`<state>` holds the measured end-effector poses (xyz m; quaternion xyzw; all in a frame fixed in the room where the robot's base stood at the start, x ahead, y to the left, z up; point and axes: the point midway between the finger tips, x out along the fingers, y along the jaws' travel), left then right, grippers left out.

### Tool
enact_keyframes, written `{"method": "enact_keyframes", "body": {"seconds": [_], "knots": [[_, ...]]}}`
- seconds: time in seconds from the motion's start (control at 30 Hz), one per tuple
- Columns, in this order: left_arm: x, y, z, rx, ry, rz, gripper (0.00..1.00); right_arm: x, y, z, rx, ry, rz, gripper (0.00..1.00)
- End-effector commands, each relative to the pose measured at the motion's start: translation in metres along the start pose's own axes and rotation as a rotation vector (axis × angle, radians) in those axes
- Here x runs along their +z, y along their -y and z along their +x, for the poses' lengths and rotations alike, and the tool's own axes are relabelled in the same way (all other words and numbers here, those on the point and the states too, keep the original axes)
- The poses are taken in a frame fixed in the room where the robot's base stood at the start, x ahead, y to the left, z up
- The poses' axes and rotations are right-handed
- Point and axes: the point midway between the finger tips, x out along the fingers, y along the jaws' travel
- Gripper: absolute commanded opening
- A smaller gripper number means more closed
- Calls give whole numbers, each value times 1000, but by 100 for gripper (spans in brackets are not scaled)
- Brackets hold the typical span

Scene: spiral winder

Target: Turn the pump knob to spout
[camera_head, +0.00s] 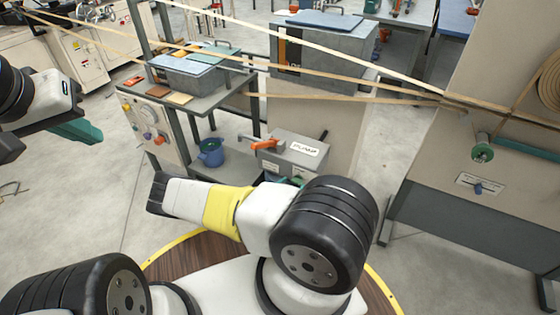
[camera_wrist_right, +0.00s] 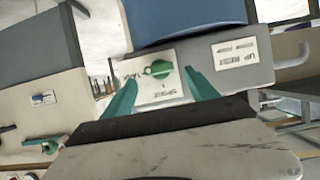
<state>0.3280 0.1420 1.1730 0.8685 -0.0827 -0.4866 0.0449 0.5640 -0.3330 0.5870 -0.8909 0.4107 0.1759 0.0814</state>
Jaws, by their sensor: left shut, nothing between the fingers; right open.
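The pump is a grey box (camera_head: 295,155) with a PUMP label and an orange lever, in the middle of the head view. In the right wrist view its white plate (camera_wrist_right: 148,92) carries a green knob (camera_wrist_right: 158,69), with an upside-down word that looks like SPOUT below it. My right gripper (camera_wrist_right: 160,80) is open, its teal fingers on either side of the knob in the picture. I cannot tell whether they touch it. My left gripper (camera_head: 78,132) is shut and empty, away at the left.
A blue bucket (camera_head: 210,152) stands left of the pump. The floor between is clear.

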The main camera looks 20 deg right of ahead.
Motion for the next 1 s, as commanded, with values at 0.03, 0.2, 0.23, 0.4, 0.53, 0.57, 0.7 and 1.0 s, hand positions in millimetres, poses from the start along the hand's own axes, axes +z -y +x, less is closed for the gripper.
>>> {"method": "enact_keyframes", "body": {"seconds": [0.03, 0.2, 0.23, 0.4, 0.53, 0.57, 0.7, 1.0], "knots": [[0, 0, 0, 0, 0, 0, 0, 1, -1, 8, 1, 0, -1, 67], [0, 0, 0, 0, 0, 0, 0, 0, -1, 25, 1, 0, -1, 67], [0, 0, 0, 0, 0, 0, 0, 1, -1, 27, 2, 1, -1, 67], [0, 0, 0, 0, 0, 0, 0, 1, 0, 30, 2, 2, -1, 67], [0, 0, 0, 0, 0, 0, 0, 0, 0, 30, 2, 2, -1, 67], [0, 0, 0, 0, 0, 0, 0, 0, 0, 30, 2, 2, -1, 63], [0, 0, 0, 0, 0, 0, 0, 0, 0, 30, 2, 2, -1, 36], [0, 0, 0, 0, 0, 0, 0, 0, 0, 30, 4, 2, -4, 5]]}}
